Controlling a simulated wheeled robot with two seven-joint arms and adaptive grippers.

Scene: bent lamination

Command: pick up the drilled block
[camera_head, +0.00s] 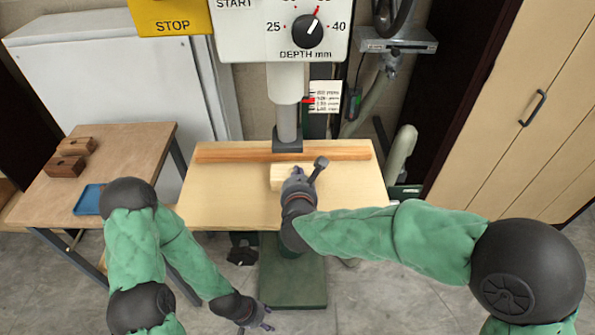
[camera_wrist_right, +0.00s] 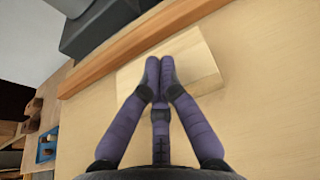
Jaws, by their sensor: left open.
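My left gripper (camera_head: 262,318) is open and empty, low in front of the press table, near the green base.
The fence (camera_head: 225,154) runs along the back of the press table (camera_head: 225,195). The drill spindle (camera_head: 287,125) stands just behind the block. A side table (camera_head: 125,150) at left holds brown blocks (camera_head: 68,165) and a blue tray (camera_head: 88,200).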

